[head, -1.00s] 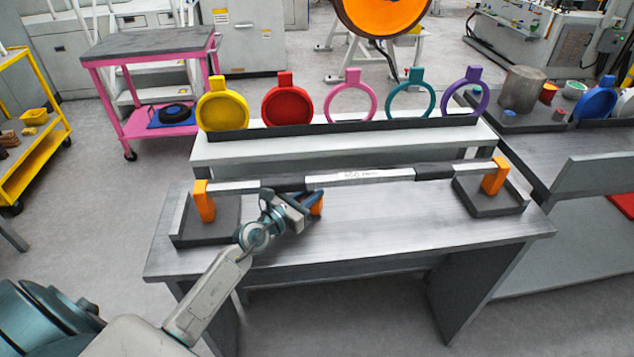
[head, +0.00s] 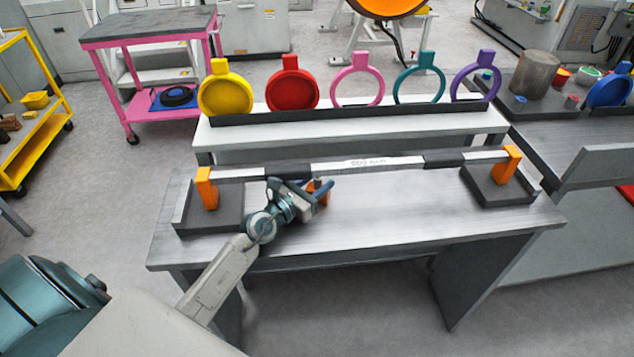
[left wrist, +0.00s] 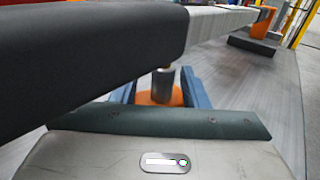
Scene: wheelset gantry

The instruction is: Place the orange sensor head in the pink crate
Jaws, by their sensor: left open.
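The orange sensor head (left wrist: 158,98) has an orange body with a grey cylinder on top. In the head view it shows as a small orange piece (head: 317,186) on or just above the grey bench, by the long bar, mostly hidden by my gripper. My left gripper (head: 321,190) is open, with its blue fingers around the sensor head. In the left wrist view one finger (left wrist: 193,88) is on each side of the sensor head; contact cannot be told. My right gripper is not in view. No pink crate is clearly seen; a pink cart (head: 125,82) stands at the back left.
A long black-and-silver bar (head: 372,164) with orange end pieces spans the bench (head: 400,215), close over my gripper. Behind it a white shelf (head: 350,138) holds several coloured rings. A yellow cart (head: 40,128) stands left. A second bench (head: 570,150) with parts is at right.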

